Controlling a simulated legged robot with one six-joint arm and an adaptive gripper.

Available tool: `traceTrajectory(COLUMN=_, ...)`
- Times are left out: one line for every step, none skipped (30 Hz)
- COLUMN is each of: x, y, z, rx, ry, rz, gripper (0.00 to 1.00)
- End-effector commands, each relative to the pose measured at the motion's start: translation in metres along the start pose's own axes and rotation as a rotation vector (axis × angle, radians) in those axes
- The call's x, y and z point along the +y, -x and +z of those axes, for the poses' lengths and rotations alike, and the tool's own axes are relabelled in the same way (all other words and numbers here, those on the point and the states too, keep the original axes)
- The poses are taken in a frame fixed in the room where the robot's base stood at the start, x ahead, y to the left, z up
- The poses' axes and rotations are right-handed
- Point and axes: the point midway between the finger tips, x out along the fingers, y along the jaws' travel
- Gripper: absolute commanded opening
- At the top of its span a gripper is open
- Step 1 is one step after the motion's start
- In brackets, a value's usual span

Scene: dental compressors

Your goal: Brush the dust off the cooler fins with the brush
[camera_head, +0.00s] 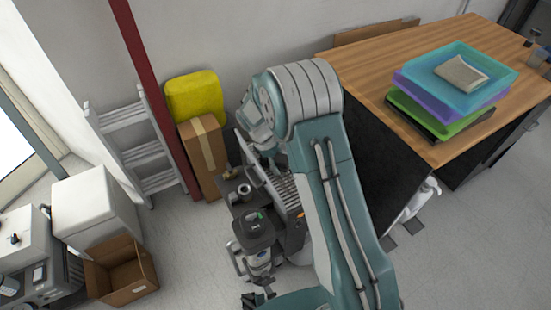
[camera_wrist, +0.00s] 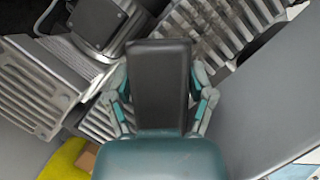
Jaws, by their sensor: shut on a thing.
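My gripper (camera_wrist: 161,84) is shut on a dark, flat, rectangular block, which I take to be the brush (camera_wrist: 160,62). No bristles show, and I cannot tell whether it touches the fins. Grey ribbed cooler fins (camera_wrist: 232,28) lie beyond it in the wrist view, running to the upper right. In the head view the ribbed fins (camera_head: 286,192) show on the compressor, just left of my arm. There my wrist hangs over the compressor's far end, and the held brush is hard to make out.
A compressor part with a black top (camera_head: 254,229) stands in front of the fins. A cardboard box (camera_head: 203,153), yellow bin (camera_head: 195,97) and ladder (camera_head: 137,140) stand behind. A wooden workbench (camera_head: 365,72) with stacked trays (camera_head: 455,80) is on the right.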

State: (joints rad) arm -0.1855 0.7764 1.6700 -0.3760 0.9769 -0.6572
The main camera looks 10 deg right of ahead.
Motion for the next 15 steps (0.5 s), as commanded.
traceTrajectory(x=-0.002, y=0.0, z=0.0, rx=0.0, ry=0.002, rz=-0.002, gripper=0.32)
traceTrajectory(x=-0.002, y=-0.001, z=0.0, rx=0.0, ry=0.002, rz=-0.002, gripper=0.32)
traceTrajectory(x=-0.003, y=-0.001, z=0.001, rx=0.0, ry=0.002, rz=-0.002, gripper=0.32)
traceTrajectory(x=-0.004, y=-0.001, z=0.002, rx=0.0, ry=0.002, rz=-0.002, gripper=0.32)
traceTrajectory(x=-0.005, y=-0.002, z=0.003, rx=0.0, ry=0.002, rz=-0.002, gripper=0.32)
traceTrajectory(x=-0.008, y=-0.003, z=0.005, rx=-0.001, ry=0.002, rz=-0.003, gripper=0.32)
traceTrajectory(x=-0.009, y=-0.004, z=0.007, rx=-0.001, ry=0.002, rz=-0.003, gripper=0.32)
traceTrajectory(x=-0.011, y=-0.005, z=0.008, rx=-0.001, ry=0.003, rz=-0.004, gripper=0.32)
traceTrajectory(x=-0.013, y=-0.005, z=0.01, rx=-0.001, ry=0.003, rz=-0.003, gripper=0.32)
traceTrajectory(x=-0.015, y=-0.006, z=0.011, rx=0.0, ry=0.003, rz=-0.003, gripper=0.32)
traceTrajectory(x=-0.017, y=-0.007, z=0.013, rx=0.0, ry=0.003, rz=-0.003, gripper=0.32)
traceTrajectory(x=-0.019, y=-0.007, z=0.015, rx=0.0, ry=0.003, rz=-0.003, gripper=0.32)
traceTrajectory(x=-0.02, y=-0.008, z=0.016, rx=-0.001, ry=0.003, rz=-0.003, gripper=0.32)
traceTrajectory(x=-0.022, y=-0.009, z=0.018, rx=-0.001, ry=0.003, rz=-0.004, gripper=0.32)
traceTrajectory(x=-0.024, y=-0.01, z=0.019, rx=-0.001, ry=0.003, rz=-0.004, gripper=0.32)
